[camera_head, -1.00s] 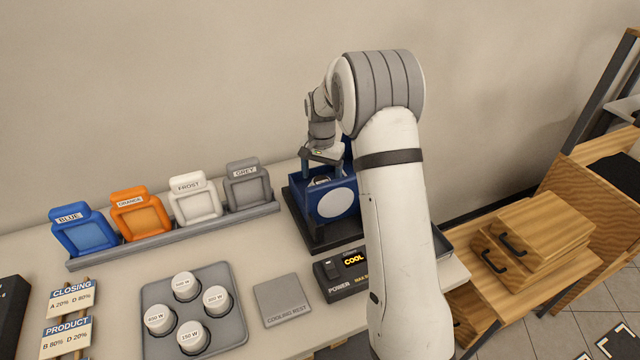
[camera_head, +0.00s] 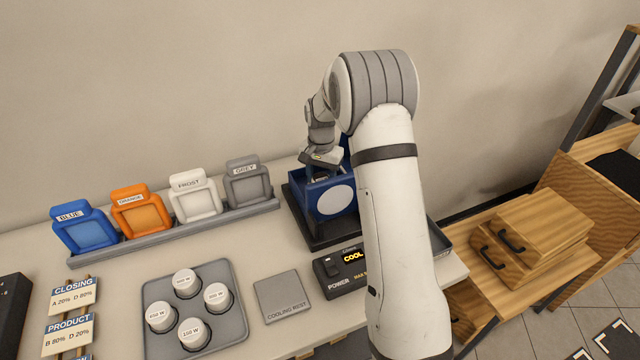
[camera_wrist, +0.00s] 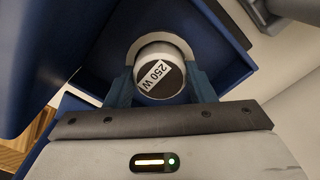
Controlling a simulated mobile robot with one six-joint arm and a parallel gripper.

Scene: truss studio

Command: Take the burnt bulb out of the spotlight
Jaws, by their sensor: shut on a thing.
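The spotlight (camera_head: 326,200) is a blue open-topped housing with a pale round disc on its front, on a black base. In the wrist view its blue wall (camera_wrist: 225,45) surrounds a white round bulb (camera_wrist: 150,55) marked "250 W", with a dark patch on its top. My gripper (camera_wrist: 160,78) has one finger on each side of this bulb and is shut on it. The bulb is inside the housing; its lower part is hidden. In the head view my gripper (camera_head: 320,174) reaches into the housing from above, and the bulb is hidden.
A control box (camera_head: 345,272) reads "COOL" in front of the spotlight. A grey "COOLING REST" pad (camera_head: 282,297) is empty. A tray (camera_head: 232,335) holds several white bulbs. Blue, orange, frost and grey framed filters stand in a rack (camera_head: 170,238) at left.

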